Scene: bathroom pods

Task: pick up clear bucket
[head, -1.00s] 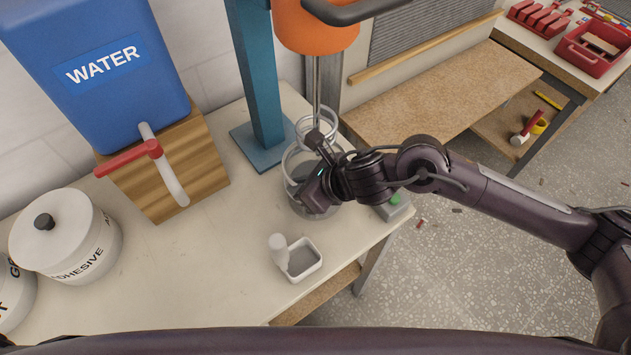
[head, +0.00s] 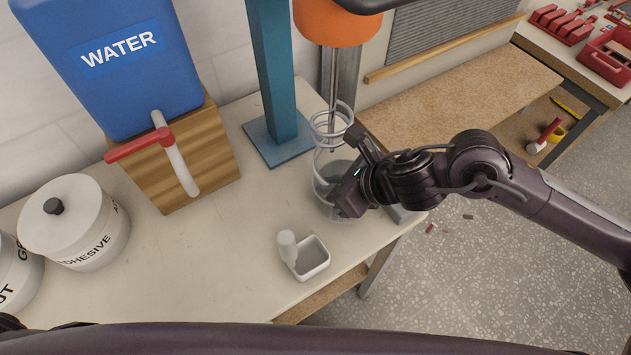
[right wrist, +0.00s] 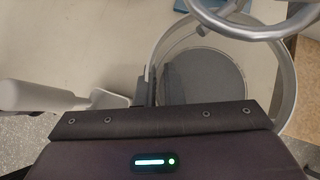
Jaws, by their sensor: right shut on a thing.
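The clear bucket (head: 324,168) is see-through, with a grey patch visible inside. It stands upright at the front right of the worktop, under the orange mixer; whether it touches the worktop I cannot tell. My right gripper (head: 346,174) is shut on its near right side. In the right wrist view the bucket (right wrist: 290,88) shows its round rim and grey bottom, and the jaws (right wrist: 147,92) are at its left wall. The mixer's metal ring (head: 332,120) is over the bucket's mouth. My left gripper is not in view.
The orange mixer (head: 338,24) hangs from a blue post (head: 272,80). A small white tray (head: 314,262) with a white bottle-like piece lies in front. A blue water tank (head: 110,75) with a red-handled tap and a white adhesive pot (head: 75,225) stand left.

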